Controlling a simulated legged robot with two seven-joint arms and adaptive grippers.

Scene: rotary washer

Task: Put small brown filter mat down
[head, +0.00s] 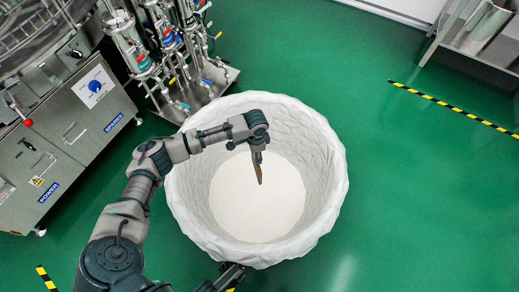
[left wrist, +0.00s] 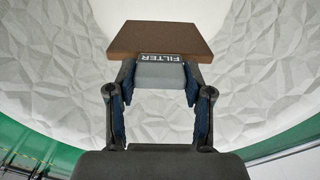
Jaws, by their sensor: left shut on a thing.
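The small brown filter mat (head: 259,172) hangs edge-on below my left gripper (head: 257,149), over the inside of a big white-lined round bin (head: 330,200). In the left wrist view the mat is a flat brown slab (left wrist: 150,38) with a grey block marked FILTER (left wrist: 160,76) on its near side. My left gripper (left wrist: 158,85) is shut on that grey block, one finger on each side. The mat appears clear of the bin's floor and walls. A dark part, perhaps my right gripper (head: 230,275), shows at the bottom edge; its jaws cannot be made out.
A steel machine with a blue knob (head: 80,120) stands at the left. A steel stand with pipes and valves (head: 180,75) is close behind the bin. A steel rack (head: 480,40) is at the far right. The green floor right of the bin is clear.

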